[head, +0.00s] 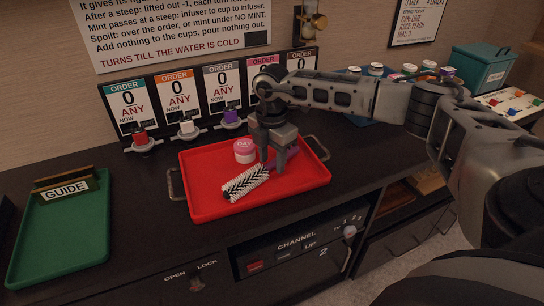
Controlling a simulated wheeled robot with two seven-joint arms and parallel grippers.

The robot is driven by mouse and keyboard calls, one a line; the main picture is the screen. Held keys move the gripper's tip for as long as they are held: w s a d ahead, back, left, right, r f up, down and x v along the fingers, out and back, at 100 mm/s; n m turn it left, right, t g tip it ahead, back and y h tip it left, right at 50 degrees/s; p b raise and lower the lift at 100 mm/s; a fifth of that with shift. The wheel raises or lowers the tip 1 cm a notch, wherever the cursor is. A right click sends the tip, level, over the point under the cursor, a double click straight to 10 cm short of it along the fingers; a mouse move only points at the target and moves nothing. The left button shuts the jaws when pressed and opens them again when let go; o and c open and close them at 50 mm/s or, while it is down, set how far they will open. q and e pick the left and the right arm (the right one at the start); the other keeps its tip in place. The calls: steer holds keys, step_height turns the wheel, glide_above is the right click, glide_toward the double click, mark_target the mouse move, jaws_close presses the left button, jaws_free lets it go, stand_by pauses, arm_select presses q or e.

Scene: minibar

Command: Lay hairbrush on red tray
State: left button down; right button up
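The hairbrush (246,183) has white and black bristles and a purple handle. It lies on the red tray (217,209), with its bristle head toward the tray's front middle. My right gripper (273,165) points down over the tray, with one finger on each side of the handle. A gap shows between the fingers, so it looks open around the handle. The handle is partly hidden behind the near finger. My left gripper is not in view.
A pink jar (245,150) stands on the red tray behind the brush. A green tray (62,236) with a GUIDE sign (67,189) is at the left. Order cards (174,96) and small coloured items line the back. The counter between the trays is clear.

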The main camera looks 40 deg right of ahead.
mark_target(272, 161)
step_height(272, 161, up, 12)
steer(key=shift+r, duration=0.15)
stand_by(0.4)
stand_by(0.4)
